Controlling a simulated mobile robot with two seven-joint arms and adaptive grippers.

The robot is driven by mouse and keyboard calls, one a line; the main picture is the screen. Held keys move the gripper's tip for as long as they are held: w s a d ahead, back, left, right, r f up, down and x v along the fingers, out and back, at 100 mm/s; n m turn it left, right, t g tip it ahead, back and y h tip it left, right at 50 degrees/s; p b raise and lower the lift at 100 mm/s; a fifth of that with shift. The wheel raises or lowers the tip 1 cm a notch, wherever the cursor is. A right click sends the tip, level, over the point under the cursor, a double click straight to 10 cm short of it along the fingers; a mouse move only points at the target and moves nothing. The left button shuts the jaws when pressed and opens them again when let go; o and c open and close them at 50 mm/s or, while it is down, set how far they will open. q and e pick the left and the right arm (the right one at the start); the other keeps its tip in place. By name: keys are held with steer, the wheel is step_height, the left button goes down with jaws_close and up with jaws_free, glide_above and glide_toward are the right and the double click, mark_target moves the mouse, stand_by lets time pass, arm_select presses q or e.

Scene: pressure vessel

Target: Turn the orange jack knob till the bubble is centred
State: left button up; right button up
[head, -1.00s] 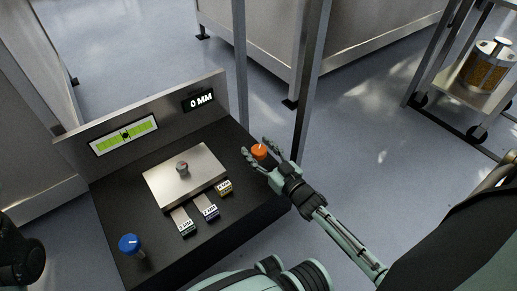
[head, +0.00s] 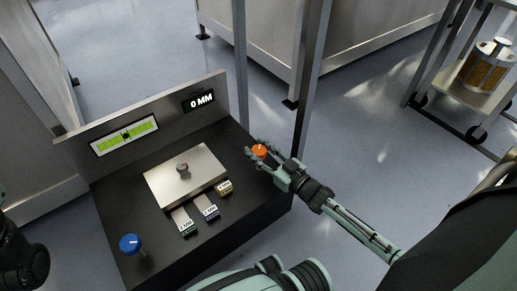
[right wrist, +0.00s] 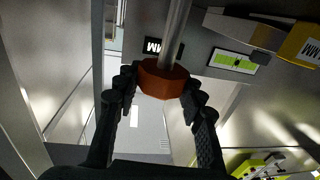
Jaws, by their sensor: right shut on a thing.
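The orange jack knob (head: 259,151) is at the right side of the black bench. My right gripper (head: 262,153) is shut on it, and in the right wrist view its dark fingers sit on both sides of the knob (right wrist: 162,79), below a metal shaft. The green level (head: 125,136) is on the upright back panel; its dark bubble mark looks near the middle, but is too small to judge exactly. The level also shows in the right wrist view (right wrist: 232,62). A dark part of my left arm shows at the left edge; its fingers do not show.
A blue knob (head: 130,243) stands at the bench's front left. A metal plate (head: 160,187) carries a small round piece. Labelled blocks (head: 207,208) lie before it. A metal post (head: 309,90) rises just behind my right gripper.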

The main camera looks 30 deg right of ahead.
steer(key=o, duration=1.2)
steer(key=v, duration=1.2)
